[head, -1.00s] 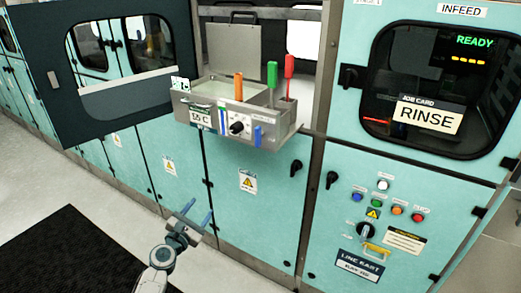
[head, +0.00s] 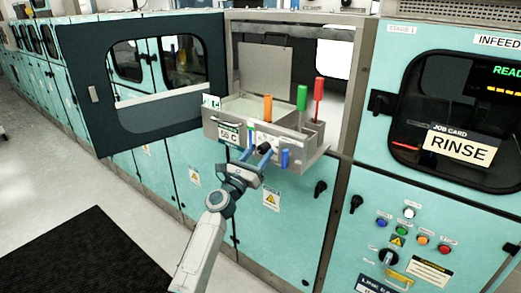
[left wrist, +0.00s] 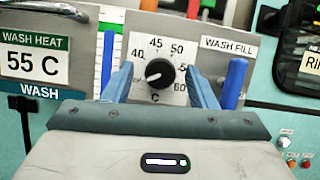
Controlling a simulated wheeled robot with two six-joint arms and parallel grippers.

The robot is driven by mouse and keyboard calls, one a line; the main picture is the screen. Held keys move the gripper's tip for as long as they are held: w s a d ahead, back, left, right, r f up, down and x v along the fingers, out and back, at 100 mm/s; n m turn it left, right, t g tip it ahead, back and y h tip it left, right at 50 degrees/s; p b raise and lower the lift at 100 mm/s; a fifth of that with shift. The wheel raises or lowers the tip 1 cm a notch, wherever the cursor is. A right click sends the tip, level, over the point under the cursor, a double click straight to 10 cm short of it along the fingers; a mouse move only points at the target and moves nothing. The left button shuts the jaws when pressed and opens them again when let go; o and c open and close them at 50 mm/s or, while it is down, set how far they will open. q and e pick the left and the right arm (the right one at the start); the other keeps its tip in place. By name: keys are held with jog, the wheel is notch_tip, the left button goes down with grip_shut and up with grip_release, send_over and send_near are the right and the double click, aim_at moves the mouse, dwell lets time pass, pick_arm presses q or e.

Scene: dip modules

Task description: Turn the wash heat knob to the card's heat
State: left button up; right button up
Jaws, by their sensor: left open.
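The wash heat knob (left wrist: 159,73) is round and black with a white pointer mark, on a pale dial in the left wrist view. Its mark points left and slightly down, below the 40 label. The dial shows 40, 45, 50 and 60; part is covered. The wash heat card (left wrist: 34,62) reads 55 C, left of the dial; it also shows in the head view (head: 229,135). My left gripper (head: 258,151) is open, its blue fingers on either side of the knob in the wrist view; contact cannot be told. In the head view it hides the knob.
A blue lever (left wrist: 233,72) stands just right of the fingers, under the WASH FILL label. A green-striped level gauge (left wrist: 107,45) is on the left. Orange (head: 267,108), green (head: 302,97) and red (head: 319,91) handles rise from the wash module (head: 310,148). The open dark door (head: 90,100) is left.

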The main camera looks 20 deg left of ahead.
pick_arm(q)
jog(key=shift+w+d+r, duration=0.2)
jog(key=shift+w, duration=0.25)
pick_arm(e)
jog(key=shift+a, duration=0.2)
pick_arm(q)
jog(key=c, duration=1)
pick_arm(e)
jog(key=shift+a, duration=0.1)
jog(key=shift+f, duration=0.15)
